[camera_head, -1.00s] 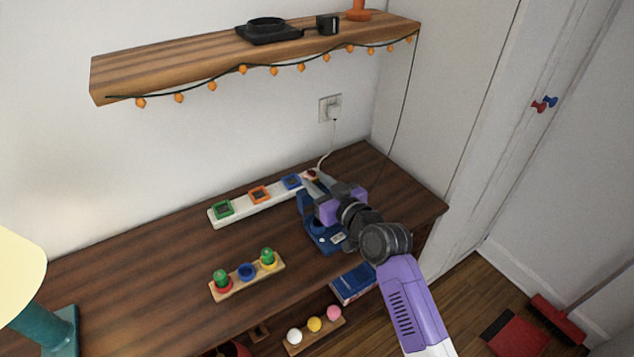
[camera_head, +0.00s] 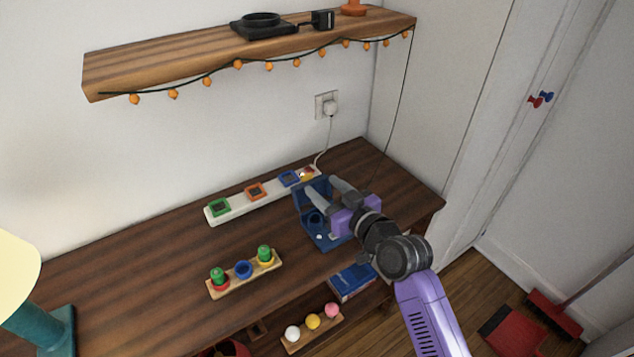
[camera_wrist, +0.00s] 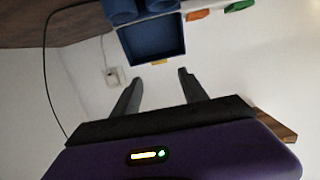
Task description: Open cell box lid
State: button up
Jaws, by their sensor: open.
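The cell box is a small dark blue box (camera_head: 322,240) on the wooden desk, in the right part of the head view. Its lid (camera_head: 298,206) stands up at the box's back side. In the wrist view the lid (camera_wrist: 152,40) shows as a shallow blue square with a small yellow tab (camera_wrist: 159,63) at its edge, and round wells (camera_wrist: 120,14) show beside it. My gripper (camera_head: 320,184) is open and empty, its fingers in front of the raised lid in the head view. In the wrist view its fingertips (camera_wrist: 161,76) lie just below the tab, apparently apart from it.
A white strip (camera_head: 237,208) with green, orange and blue square frames lies behind the box. A wooden holder (camera_head: 229,283) with colored cups stands to the left. A blue book (camera_head: 352,282) lies below the desk top. A shelf (camera_head: 200,65) hangs above.

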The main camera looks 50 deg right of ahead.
jog(key=v, duration=0.2)
jog(key=shift+s+a+r, duration=0.1)
jog(key=shift+s, duration=0.15)
dwell(0.5)
jog(key=s+a+n+y, duration=0.1)
jog(key=s+a+y, duration=0.1)
jog(key=s+a, duration=0.9)
jog(key=s+a+n+y, duration=0.2)
jog(key=s+a, duration=0.9)
jog(key=s, duration=0.6)
jog(key=shift+s+a+f+g, duration=0.2)
jog(key=shift+s+f+g, duration=0.2)
jog(key=shift+f, duration=0.05)
